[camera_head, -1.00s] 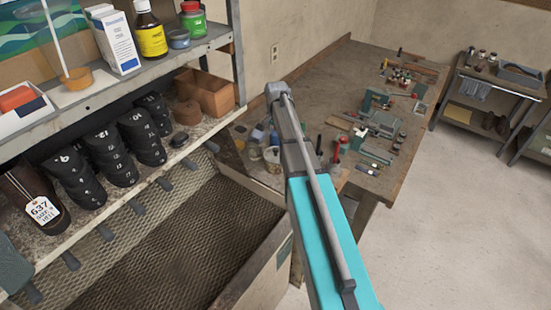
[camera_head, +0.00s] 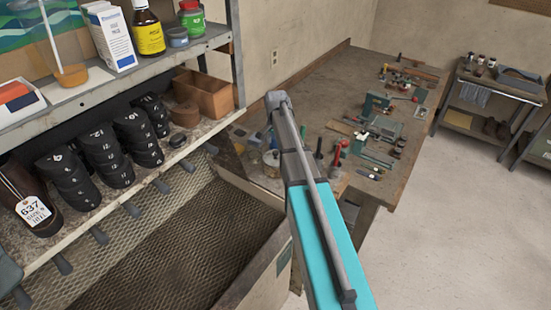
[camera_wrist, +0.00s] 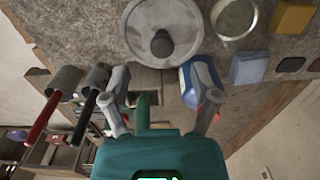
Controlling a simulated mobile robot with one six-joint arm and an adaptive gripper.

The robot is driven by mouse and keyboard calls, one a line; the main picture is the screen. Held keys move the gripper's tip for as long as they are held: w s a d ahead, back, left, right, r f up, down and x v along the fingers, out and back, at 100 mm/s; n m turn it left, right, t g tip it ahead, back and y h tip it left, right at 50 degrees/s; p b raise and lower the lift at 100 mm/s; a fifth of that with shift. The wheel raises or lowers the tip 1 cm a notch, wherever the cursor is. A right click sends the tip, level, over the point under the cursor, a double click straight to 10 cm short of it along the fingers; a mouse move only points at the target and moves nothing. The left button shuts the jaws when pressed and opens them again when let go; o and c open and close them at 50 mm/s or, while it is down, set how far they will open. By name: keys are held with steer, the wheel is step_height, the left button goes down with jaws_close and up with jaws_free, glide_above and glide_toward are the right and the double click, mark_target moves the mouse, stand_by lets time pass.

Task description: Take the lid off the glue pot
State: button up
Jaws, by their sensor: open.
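In the wrist view a round pale lid with a dark central knob (camera_wrist: 162,43) tops what looks like the glue pot, near the top edge of the picture. The pot (camera_head: 271,158) seems to stand on the workbench in the head view, small and partly hidden by my arm. My gripper (camera_wrist: 161,85) is open. Its two fingers are apart, below the knob in the wrist view, and hold nothing on the lid. In the head view my arm hides the gripper.
A shelf (camera_head: 105,82) with bottles stands left. Floor at right (camera_head: 450,220) is clear.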

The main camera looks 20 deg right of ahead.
mark_target(276, 152)
steer(key=shift+w+f+b, duration=0.1)
steer(key=shift+f+b, duration=2.3)
steer(key=shift+f, duration=0.1)
jaws_close()
